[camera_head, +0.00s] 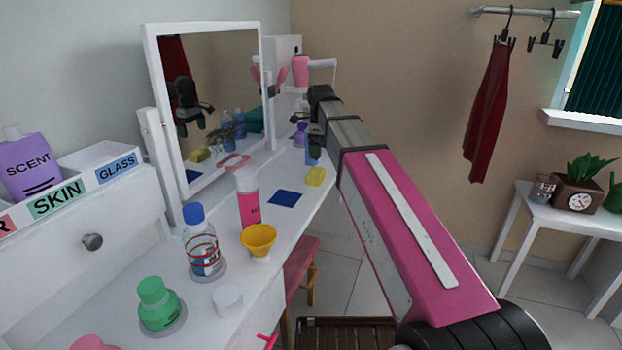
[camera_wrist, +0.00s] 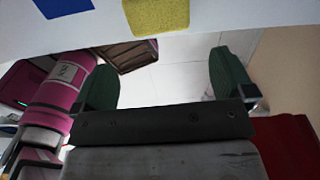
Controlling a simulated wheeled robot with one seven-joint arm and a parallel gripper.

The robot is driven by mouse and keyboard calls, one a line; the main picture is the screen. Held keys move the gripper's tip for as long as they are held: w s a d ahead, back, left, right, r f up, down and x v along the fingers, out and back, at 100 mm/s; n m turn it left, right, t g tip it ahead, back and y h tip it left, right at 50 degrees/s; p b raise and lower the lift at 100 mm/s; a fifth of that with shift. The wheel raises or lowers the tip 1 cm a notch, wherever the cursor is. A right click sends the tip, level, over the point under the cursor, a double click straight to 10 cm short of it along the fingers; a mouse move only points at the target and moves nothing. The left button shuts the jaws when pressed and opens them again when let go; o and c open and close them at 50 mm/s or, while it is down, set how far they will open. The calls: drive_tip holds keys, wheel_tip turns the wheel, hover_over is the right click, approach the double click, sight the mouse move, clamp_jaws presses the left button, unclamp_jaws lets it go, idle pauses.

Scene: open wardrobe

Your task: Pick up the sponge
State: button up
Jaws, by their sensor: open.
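The yellow sponge (camera_head: 316,177) lies on the white dressing table near its right edge, beside a flat blue square (camera_head: 287,198). In the wrist view the sponge (camera_wrist: 156,14) is at the top edge, partly cut off, near the table's edge. My gripper (camera_wrist: 165,82) has its two dark green fingers wide apart with nothing between them. The sponge is beyond the fingers, apart from them. In the head view my arm reaches over from the right, and its dark end is above and behind the sponge; the fingertips are hard to make out there.
A mirror (camera_head: 218,85) stands at the table's back. A pink-and-white bottle (camera_head: 248,199), yellow funnel (camera_head: 259,240) and blue-capped bottle (camera_head: 199,240) stand nearer. A stool (camera_head: 301,262) is beside the table. Open floor lies right of the table, under my arm.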

sight(318, 172)
drive_tip(key=shift+a+f, duration=0.15)
drive_tip(key=shift+f, duration=5.1)
drive_tip(key=c, duration=0.6)
